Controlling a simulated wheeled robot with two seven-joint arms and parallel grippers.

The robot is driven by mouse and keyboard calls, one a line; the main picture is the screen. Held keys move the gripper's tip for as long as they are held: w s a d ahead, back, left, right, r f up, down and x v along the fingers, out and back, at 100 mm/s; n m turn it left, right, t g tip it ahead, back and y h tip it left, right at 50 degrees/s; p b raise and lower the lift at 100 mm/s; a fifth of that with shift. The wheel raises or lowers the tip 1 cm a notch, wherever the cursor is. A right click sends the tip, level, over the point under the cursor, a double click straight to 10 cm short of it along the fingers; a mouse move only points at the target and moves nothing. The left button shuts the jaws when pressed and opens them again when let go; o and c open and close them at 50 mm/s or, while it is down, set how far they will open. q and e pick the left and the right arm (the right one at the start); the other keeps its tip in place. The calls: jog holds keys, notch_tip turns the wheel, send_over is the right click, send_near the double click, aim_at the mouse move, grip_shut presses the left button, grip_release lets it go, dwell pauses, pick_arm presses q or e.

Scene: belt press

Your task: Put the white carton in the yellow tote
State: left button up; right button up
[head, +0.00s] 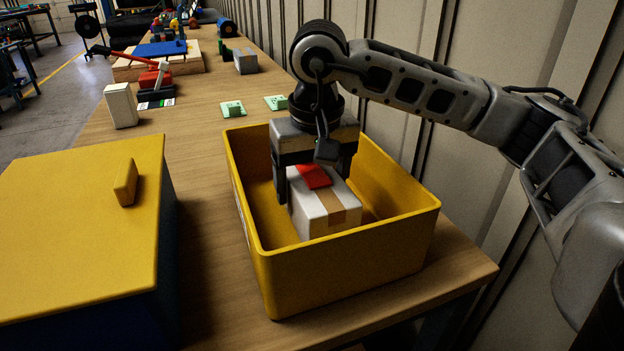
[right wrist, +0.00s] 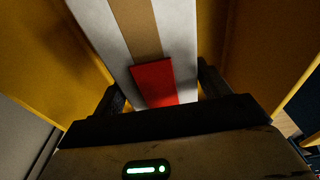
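The white carton (head: 312,218), with a tan tape strip and a red patch on top, is inside the yellow tote (head: 345,270), below its rim. Its underside is hidden, so I cannot tell if it touches the floor. My right gripper (head: 315,185) points down into the tote, with one finger on each side of the carton. In the right wrist view the carton (right wrist: 182,40) lies between the fingers, and thin yellow slivers show beside them, so the gripper looks slightly open. The tote wall (right wrist: 40,50) shows there too. My left gripper is out of view.
A yellow-lidded box (head: 70,225) with a handle stands left of the tote. Behind are a white upright box (head: 120,106), green cards (head: 233,109), a grey box (head: 245,61) and a red-handled press (head: 155,80). A panelled wall (head: 540,50) runs along the right.

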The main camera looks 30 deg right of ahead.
jog(key=shift+o, duration=0.9)
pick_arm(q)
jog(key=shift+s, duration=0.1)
pick_arm(e)
jog(key=shift+r, duration=0.1)
jog(key=shift+r+p, duration=0.3)
jog(key=shift+p, duration=0.1)
pick_arm(q)
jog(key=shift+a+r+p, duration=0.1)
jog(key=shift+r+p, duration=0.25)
jog(key=shift+p, duration=0.85)
pick_arm(e)
notch_tip(320, 180, up, 12)
jog(key=s, duration=0.1)
jog(key=shift+s+a+r, duration=0.2)
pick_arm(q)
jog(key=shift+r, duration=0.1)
